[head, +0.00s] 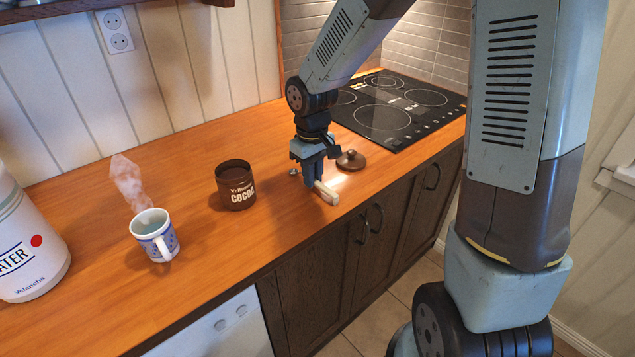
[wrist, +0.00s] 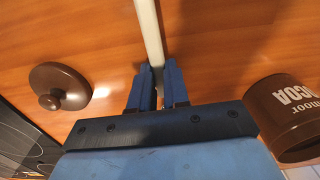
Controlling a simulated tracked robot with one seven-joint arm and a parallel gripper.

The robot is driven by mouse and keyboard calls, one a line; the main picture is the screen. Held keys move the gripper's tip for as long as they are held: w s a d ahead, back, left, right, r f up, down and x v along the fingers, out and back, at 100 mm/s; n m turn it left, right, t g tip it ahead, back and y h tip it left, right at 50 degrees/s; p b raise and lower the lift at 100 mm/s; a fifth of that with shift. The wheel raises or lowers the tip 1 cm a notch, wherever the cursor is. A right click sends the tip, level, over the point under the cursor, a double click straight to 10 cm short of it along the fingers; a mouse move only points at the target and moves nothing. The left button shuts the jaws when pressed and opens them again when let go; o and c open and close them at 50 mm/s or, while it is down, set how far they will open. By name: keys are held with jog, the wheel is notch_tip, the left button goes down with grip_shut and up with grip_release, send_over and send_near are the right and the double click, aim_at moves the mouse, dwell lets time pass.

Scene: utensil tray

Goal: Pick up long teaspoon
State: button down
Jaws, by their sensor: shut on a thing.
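The long teaspoon's pale, cream-coloured handle (head: 327,193) sticks out of my gripper (head: 314,180) toward the front edge of the wooden counter. A small metallic bit (head: 293,171) shows on the other side of the jaws and may be the spoon's bowl. In the wrist view, my gripper (wrist: 155,78) is shut on the handle (wrist: 148,28), which runs away from the jaws to the top edge of the picture. The jaws are low over the counter. I cannot tell whether the spoon touches the wood.
A brown cocoa tin (head: 236,186) stands open left of my gripper; its brown knobbed lid (head: 351,160) lies to the right. A steaming blue-and-white mug (head: 155,236) and a white water container (head: 28,250) stand farther left. A black hob (head: 400,108) lies behind right.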

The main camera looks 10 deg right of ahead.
notch_tip(320, 180, up, 4)
jog(key=shift+s+f, duration=0.15)
jog(key=s+a+r, duration=0.4)
jog(key=s+r, duration=0.5)
jog(key=s, duration=0.4)
jog(key=shift+a+r, duration=0.15)
jog(key=shift+a, duration=0.05)
